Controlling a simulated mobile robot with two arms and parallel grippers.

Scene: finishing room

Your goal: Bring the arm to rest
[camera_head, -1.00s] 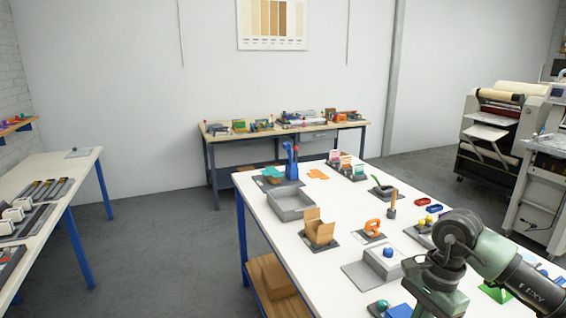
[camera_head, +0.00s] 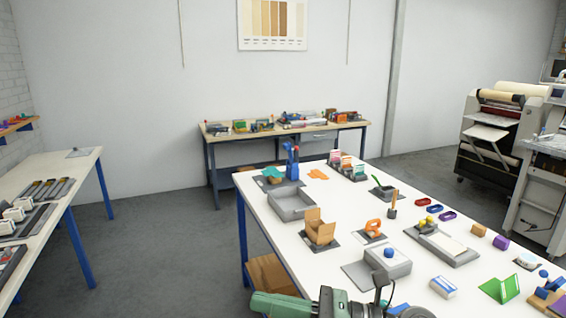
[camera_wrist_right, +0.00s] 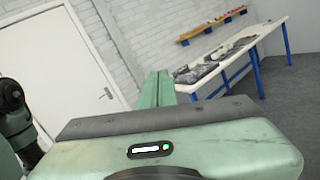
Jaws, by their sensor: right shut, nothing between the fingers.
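My right gripper (camera_head: 262,303) is low at the bottom edge of the head view, turned towards the left, in front of the near end of the white table (camera_head: 255,205). In the right wrist view its two green fingers (camera_wrist_right: 165,76) lie together, shut, with nothing between them. They point towards the room, away from the table's objects. The dark joint of my right arm shows beside it at the bottom of the head view, and most of the arm is out of frame. My left gripper is in neither view.
The table carries a grey tray (camera_head: 312,204), a cardboard box (camera_head: 319,232), a grey block with a blue knob (camera_head: 401,265) and a green folded card (camera_head: 499,289). A side table (camera_head: 83,163) stands at left. Grey floor (camera_head: 180,240) between them is clear. The wrist view shows a white door (camera_wrist_right: 55,75).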

